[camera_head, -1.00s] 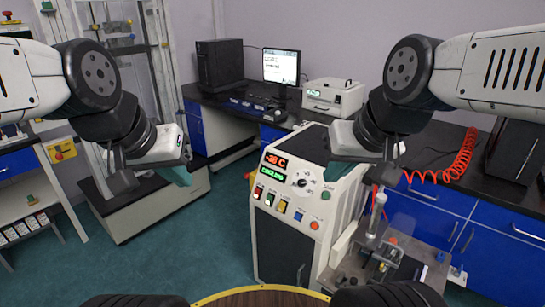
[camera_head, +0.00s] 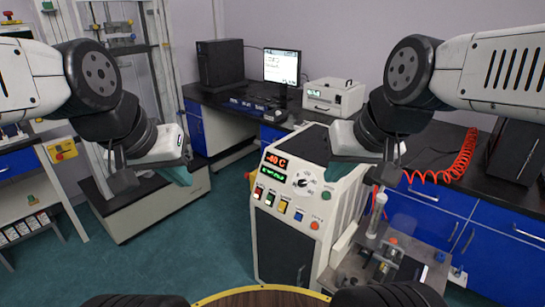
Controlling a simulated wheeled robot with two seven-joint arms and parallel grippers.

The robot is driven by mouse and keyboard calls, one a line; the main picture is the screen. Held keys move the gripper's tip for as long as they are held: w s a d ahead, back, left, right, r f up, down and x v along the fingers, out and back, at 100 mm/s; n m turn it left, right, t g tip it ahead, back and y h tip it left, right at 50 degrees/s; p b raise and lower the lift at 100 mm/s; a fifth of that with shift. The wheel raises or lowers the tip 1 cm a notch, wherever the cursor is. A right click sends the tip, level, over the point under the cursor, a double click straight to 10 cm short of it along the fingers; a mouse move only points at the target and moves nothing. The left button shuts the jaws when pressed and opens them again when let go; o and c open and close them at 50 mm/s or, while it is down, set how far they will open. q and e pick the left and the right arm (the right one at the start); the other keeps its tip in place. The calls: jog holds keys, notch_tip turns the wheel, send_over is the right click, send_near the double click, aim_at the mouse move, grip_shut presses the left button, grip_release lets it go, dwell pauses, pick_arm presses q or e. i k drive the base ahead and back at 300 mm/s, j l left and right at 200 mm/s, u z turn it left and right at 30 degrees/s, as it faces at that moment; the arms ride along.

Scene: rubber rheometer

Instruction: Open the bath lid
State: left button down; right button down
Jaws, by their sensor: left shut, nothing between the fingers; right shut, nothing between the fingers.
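A white bath cabinet (camera_head: 281,240) with a control panel stands in front of me, right of centre. Its red display (camera_head: 276,161) reads about -40 C, with a green display (camera_head: 273,172) below it. Its dark top (camera_head: 310,143) is partly hidden by my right gripper; I cannot make out a separate lid or handle. My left gripper (camera_head: 124,181) is shut and empty, in the air left of the cabinet. My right gripper (camera_head: 385,173) is shut and empty, in the air over the cabinet's right side.
A metal fixture (camera_head: 380,245) stands right of the cabinet. A dark bench with a monitor (camera_head: 281,67) and a white box instrument (camera_head: 333,97) runs behind. A red coiled hose (camera_head: 462,158) lies at right. Open floor (camera_head: 190,245) lies left of the cabinet.

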aim_at(410, 268)
jog(key=z, duration=0.45)
jog(key=l+z, duration=0.15)
jog(key=z, duration=0.35)
jog(key=l+z, duration=0.1)
jog(key=z, duration=0.35)
jog(key=i+j, duration=0.1)
jog(key=i, duration=0.25)
jog(key=i+j, duration=0.1)
jog(key=i, duration=0.25)
